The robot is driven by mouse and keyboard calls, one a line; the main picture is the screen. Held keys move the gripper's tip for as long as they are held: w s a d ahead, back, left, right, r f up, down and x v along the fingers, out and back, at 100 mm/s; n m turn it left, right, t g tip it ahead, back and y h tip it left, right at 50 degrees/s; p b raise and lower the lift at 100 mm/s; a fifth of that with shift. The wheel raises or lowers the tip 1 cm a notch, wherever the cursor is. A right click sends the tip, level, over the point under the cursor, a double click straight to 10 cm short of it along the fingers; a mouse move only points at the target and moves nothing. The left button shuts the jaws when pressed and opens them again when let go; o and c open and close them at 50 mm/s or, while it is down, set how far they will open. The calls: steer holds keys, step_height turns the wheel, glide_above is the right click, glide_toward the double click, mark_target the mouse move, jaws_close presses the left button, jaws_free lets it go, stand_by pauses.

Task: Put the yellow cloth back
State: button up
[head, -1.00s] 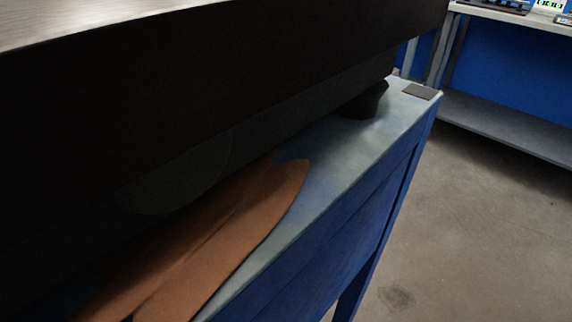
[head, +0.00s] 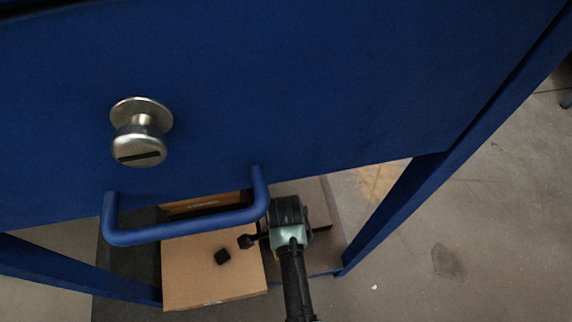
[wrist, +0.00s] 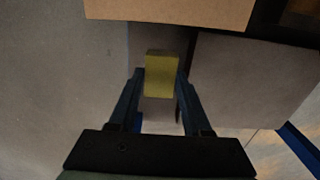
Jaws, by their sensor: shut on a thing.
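The yellow cloth (wrist: 162,75) shows in the wrist view as a small, block-like yellow piece. My gripper (wrist: 160,88) is shut on it, with one blue-black finger on each side. Greyish surfaces lie beyond the cloth; I cannot tell whether it touches them. In the head view my arm reaches in under a blue drawer front, right of its handle. The cloth and the fingertips cannot be made out there.
The blue drawer front (head: 300,80) carries a round metal knob (head: 140,130) and a blue bar handle (head: 185,235) close to my arm. Below is a cardboard box (head: 195,270), also along the wrist view's top edge (wrist: 175,10). A blue leg (head: 400,205) stands at right.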

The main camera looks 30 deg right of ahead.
step_height(320, 180, down, 8)
steer(key=b, duration=0.4)
steer(key=shift+r+b, duration=0.1)
steer(key=shift+b, duration=0.25)
steer(key=shift+r, duration=0.15)
steer(key=o, duration=1.2)
step_height(320, 180, up, 12)
steer(key=p, duration=0.8)
